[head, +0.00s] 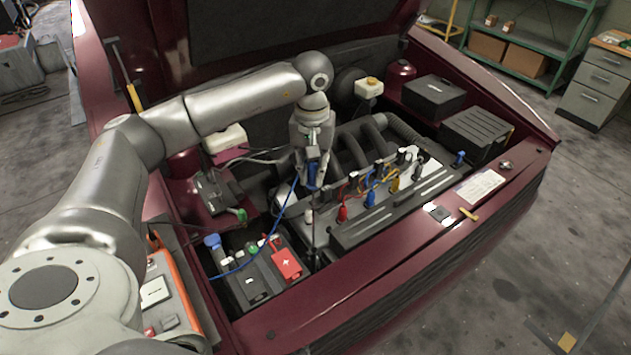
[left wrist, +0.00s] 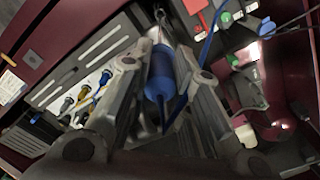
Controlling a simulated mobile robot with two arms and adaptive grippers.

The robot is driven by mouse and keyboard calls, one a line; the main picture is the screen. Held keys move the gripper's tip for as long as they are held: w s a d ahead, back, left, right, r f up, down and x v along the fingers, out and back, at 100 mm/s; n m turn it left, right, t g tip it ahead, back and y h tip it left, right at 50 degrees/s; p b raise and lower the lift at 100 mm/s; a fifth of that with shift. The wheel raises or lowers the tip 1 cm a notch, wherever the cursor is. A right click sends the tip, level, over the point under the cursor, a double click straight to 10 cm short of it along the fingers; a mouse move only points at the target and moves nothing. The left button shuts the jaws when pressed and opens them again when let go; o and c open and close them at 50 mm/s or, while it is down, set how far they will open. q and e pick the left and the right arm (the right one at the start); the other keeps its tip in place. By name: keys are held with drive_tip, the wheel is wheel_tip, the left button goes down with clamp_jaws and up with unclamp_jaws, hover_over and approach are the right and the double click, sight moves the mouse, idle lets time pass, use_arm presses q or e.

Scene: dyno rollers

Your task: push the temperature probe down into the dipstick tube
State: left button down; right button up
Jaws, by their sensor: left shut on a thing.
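The temperature probe has a blue handle (head: 313,173) with a blue cable. My left gripper (head: 312,182) points down over the engine bay and is shut on this handle. In the left wrist view the blue handle (left wrist: 160,75) lies between the two fingers of my left gripper (left wrist: 158,65), and the probe's far end points to the top of the picture. A thin dark upright piece (head: 316,235) shows below the gripper. I cannot tell whether it is the probe's stem or the dipstick tube, nor whether the stem is inside the tube. My right gripper is out of view.
A battery with a red terminal cover (head: 286,264) stands in front of the gripper. The engine cover (head: 390,205) with coloured leads is to the right. The blue cable (head: 253,263) hangs across to the left. The car's front edge (head: 400,270) borders the bay.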

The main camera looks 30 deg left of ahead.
use_arm(q)
drive_tip(key=shift+w+f, duration=0.15)
drive_tip(key=shift+f, duration=0.75)
drive_tip(key=b, duration=0.1)
hover_over(313, 211)
wheel_tip(313, 211, down, 4)
drive_tip(key=shift+w+f, duration=0.1)
drive_tip(key=shift+f, duration=0.05)
drive_tip(key=shift+a+f, duration=0.1)
drive_tip(key=shift+f, duration=0.4)
drive_tip(key=shift+f+b, duration=0.45)
drive_tip(key=shift+f, duration=0.2)
drive_tip(key=shift+f+b, duration=1.25)
drive_tip(key=shift+f, duration=1.45)
wheel_tip(313, 211, down, 13)
drive_tip(key=b, duration=0.9)
drive_tip(key=shift+r, duration=0.15)
